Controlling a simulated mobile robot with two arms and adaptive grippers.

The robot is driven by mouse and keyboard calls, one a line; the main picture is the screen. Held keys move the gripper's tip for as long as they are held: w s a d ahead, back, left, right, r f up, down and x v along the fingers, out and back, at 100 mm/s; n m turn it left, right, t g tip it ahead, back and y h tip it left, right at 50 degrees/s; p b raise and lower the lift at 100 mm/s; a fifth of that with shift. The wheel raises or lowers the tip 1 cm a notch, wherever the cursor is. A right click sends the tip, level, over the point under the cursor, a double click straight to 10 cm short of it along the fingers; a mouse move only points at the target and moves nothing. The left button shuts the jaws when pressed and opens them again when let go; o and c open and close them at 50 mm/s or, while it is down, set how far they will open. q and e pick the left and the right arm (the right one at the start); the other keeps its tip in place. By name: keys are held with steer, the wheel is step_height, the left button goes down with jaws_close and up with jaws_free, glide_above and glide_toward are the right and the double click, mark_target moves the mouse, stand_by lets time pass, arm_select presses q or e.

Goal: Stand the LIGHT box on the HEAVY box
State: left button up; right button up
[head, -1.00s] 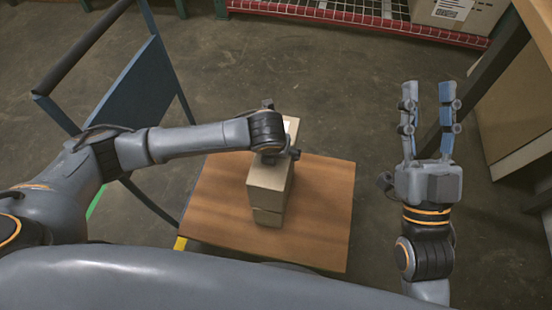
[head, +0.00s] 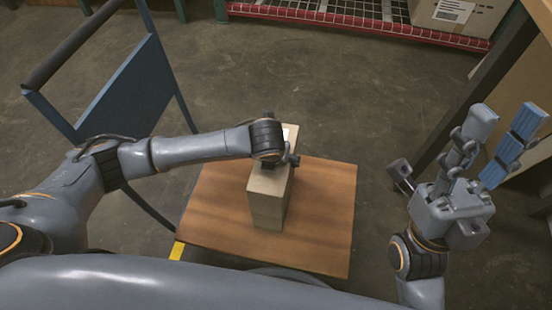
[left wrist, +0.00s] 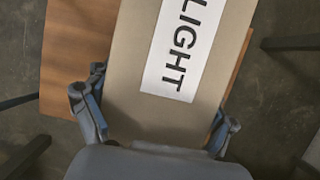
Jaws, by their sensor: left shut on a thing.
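The LIGHT box (head: 267,200), a tan carton, stands upright over the wooden top of a cart in the head view. In the left wrist view, the LIGHT box (left wrist: 130,70) fills the middle, with its white label reading LIGHT. My left gripper (head: 274,158) is shut on its upper part, one finger on each side. The HEAVY box cannot be told apart now; the LIGHT box seems to cover it, and contact between them is not visible. My right gripper (head: 503,118) is open and empty, off to the right of the cart.
The cart's wooden platform (head: 325,205) has bare room left and right of the box. Its blue handle frame (head: 125,90) rises at left. A red-edged rack (head: 350,20) with a carton (head: 450,12) is at the back. Dark posts and a panel stand at right.

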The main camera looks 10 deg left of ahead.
arm_select(q)
steer(key=o, duration=1.4)
steer(key=shift+o, duration=0.2)
